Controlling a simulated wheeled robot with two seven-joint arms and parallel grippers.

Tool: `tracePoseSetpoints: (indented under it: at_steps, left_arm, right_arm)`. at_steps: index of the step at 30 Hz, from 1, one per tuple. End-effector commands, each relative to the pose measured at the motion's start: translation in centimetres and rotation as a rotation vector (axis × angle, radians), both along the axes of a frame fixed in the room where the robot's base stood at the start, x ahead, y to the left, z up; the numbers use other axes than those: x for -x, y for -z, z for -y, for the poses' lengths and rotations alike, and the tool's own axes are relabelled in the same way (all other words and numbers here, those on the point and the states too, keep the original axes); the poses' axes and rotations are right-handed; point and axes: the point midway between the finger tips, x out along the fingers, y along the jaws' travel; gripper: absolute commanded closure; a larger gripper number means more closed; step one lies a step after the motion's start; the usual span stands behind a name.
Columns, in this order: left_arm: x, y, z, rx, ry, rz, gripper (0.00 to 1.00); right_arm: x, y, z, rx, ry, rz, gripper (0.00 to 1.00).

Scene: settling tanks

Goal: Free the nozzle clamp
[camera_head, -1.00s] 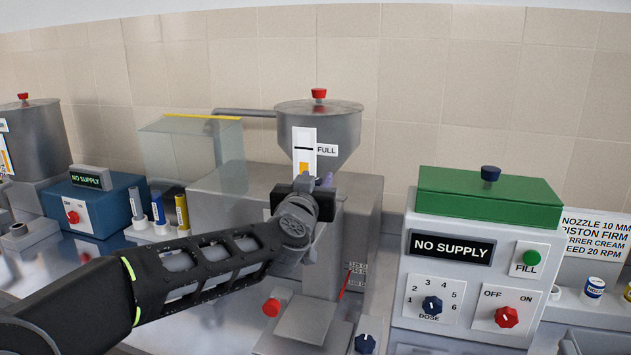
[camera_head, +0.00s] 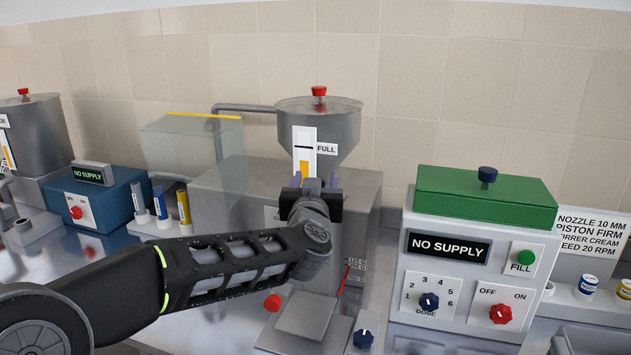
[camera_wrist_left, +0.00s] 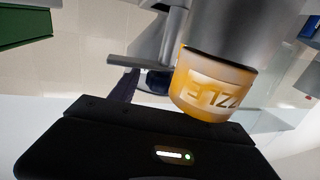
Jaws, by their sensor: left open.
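Contact with the nozzle cannot be told. My right gripper is out of view.
A grey machine with a green lid (camera_head: 486,200) and a "NO SUPPLY" display (camera_head: 448,247) stands at right. A red knob (camera_head: 272,303) and a dark blue knob (camera_head: 363,339) flank a low plate (camera_head: 307,315). Several tubes (camera_head: 160,205) stand at left.

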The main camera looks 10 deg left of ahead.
Motion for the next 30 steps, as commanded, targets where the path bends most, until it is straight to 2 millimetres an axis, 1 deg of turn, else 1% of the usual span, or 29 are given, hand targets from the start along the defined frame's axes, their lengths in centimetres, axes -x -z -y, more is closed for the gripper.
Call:
tracePoseSetpoints:
  at_steps: [5, 8, 11, 18, 21, 25, 30]
  left_arm:
    - [0.0, 0.0, 0.0, 0.000, 0.000, 0.000, 0.45]
    - [0.5, 0.0, 0.1, 0.000, 0.001, 0.000, 0.45]
    - [1.5, 0.0, 0.3, 0.000, 0.001, 0.001, 0.45]
    - [5.3, 0.1, 1.0, -0.001, 0.001, 0.002, 0.45]
    - [6.7, 0.0, 1.2, -0.001, 0.001, 0.002, 0.45]
    - [7.6, 0.0, 1.3, 0.000, 0.000, 0.001, 0.45]
    - [7.7, 0.0, 1.4, 0.000, 0.000, 0.000, 0.45]
  right_arm:
    - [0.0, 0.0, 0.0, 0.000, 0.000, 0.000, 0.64]
    - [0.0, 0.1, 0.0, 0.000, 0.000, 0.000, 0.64]
    - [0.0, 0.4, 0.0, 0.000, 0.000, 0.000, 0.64]
    - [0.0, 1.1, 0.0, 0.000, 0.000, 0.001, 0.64]
    - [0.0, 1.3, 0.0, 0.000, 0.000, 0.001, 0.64]
    - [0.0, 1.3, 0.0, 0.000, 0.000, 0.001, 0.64]
    - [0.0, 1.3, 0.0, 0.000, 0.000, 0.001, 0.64]
